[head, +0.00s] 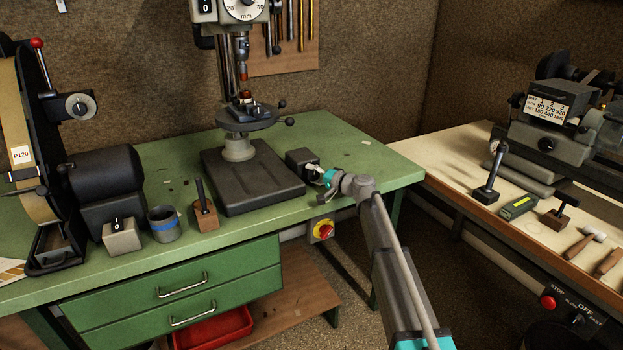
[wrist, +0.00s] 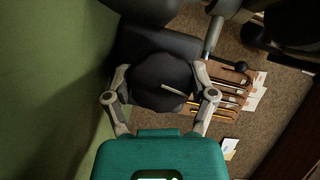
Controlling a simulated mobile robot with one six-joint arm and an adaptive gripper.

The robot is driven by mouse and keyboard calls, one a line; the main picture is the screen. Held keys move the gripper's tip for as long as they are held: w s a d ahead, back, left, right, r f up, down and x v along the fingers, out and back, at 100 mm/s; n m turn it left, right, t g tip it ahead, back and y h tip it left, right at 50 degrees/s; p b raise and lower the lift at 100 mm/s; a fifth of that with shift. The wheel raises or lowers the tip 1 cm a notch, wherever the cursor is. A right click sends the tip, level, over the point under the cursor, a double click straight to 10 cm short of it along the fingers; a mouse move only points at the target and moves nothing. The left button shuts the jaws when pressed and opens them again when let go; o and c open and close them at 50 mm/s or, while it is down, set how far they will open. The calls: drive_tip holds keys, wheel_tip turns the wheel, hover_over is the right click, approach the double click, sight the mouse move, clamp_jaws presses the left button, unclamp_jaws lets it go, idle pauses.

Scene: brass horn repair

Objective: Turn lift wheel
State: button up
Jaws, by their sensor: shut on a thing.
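The lift wheel (wrist: 160,82) is a dark round knob with a pale line on its face, in the middle of the wrist view. My gripper (wrist: 163,94) is shut on it, with one finger on each side of its rim. In the head view my gripper (head: 319,174) reaches the front of a dark box (head: 299,158) on the green bench, just right of the drill press base. The wheel is mostly hidden there by the gripper.
The drill press (head: 239,149) stands behind and left of my gripper, with its round table (head: 246,121) above the base. A red-and-yellow switch (head: 323,230) sits below the bench edge. A lathe bench (head: 455,155) is on the right. Bench top right of the box is mostly clear.

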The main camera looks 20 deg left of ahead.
drive_tip(key=shift+s+d+m, duration=0.1)
drive_tip(key=shift+m, duration=0.3)
drive_tip(key=o, duration=1)
drive_tip(key=shift+o, duration=0.2)
